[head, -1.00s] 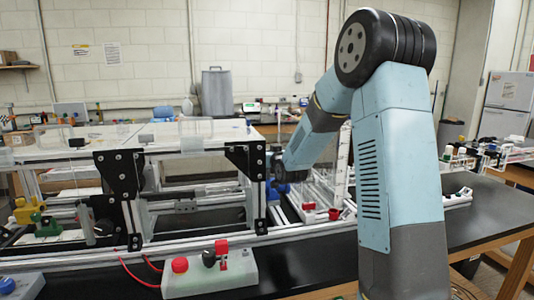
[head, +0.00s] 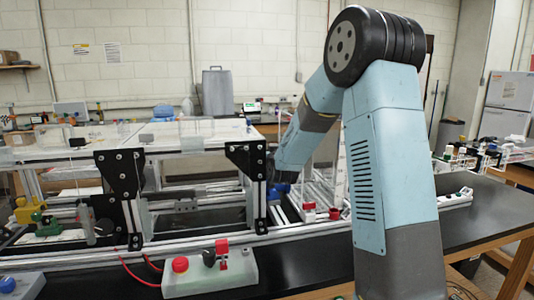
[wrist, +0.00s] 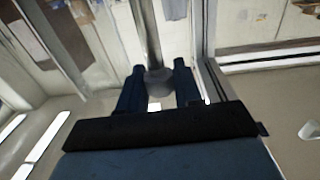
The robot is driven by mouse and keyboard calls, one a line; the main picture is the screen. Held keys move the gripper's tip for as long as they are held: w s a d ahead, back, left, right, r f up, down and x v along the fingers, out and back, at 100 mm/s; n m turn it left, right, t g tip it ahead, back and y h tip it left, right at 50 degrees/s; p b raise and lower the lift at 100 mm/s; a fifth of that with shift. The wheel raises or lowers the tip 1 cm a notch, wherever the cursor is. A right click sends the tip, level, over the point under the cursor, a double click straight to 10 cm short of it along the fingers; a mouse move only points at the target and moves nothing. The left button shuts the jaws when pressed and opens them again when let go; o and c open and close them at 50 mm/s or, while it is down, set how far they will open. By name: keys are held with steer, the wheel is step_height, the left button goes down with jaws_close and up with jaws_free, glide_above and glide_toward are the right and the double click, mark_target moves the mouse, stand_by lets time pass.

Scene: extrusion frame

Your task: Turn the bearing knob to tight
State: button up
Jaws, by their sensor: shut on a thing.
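In the wrist view my gripper (wrist: 159,74) has its two dark blue fingers on either side of a small rounded grey knob (wrist: 159,83), and is shut on it. I take this to be the bearing knob; no marking for tight or loose can be read. A grey bar runs away from just beyond the knob. In the head view my arm reaches in behind the black bracket (head: 247,175) at the right end of the extrusion frame. The bracket and my arm hide the fingertips and the knob there.
A grey control box (head: 210,276) with red and black knobs stands in front of the frame. Red-based parts (head: 309,208) stand close to the right of my wrist. The black bench top (head: 480,218) is mostly clear at the right.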

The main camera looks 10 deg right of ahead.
steer(key=o, duration=0.9)
steer(key=shift+r, duration=0.45)
step_height(320, 180, up, 3)
steer(key=shift+s+f, duration=0.1)
steer(key=shift+f, duration=0.1)
steer(key=shift+s+a+r, duration=0.1)
steer(key=shift+s+r, duration=1.45)
steer(key=shift+s, duration=0.75)
steer(key=shift+s+d+r, duration=0.1)
steer(key=shift+s+r, duration=1.5)
steer(key=shift+s, duration=0.7)
steer(key=shift+s+a+r, duration=0.1)
steer(key=shift+s+r, duration=1.45)
steer(key=shift+s, duration=0.75)
steer(key=shift+o, duration=0.3)
